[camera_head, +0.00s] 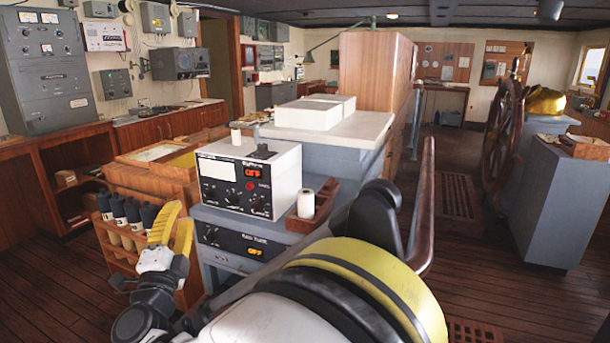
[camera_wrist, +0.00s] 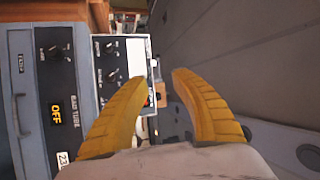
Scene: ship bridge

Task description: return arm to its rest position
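My gripper (camera_head: 177,218) has yellow fingers and hangs at the lower left of the head view, in front of the grey console. My arm, with a yellow-banded joint, fills the bottom middle of that view. In the wrist view the two fingers of my gripper (camera_wrist: 160,77) stand apart with nothing held between them. The wrist view is turned sideways. It shows the console's dark panel with an orange OFF display (camera_wrist: 56,113) to the left of the fingers.
A white instrument box (camera_head: 247,180) stands on the grey console (camera_head: 235,268). A white cylinder (camera_head: 306,204) stands in a wooden holder to its right. A rack of dark-topped bottles (camera_head: 133,213) is beside my gripper. A ship's wheel (camera_head: 503,125) stands at the right. Open floor (camera_head: 452,160) lies between.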

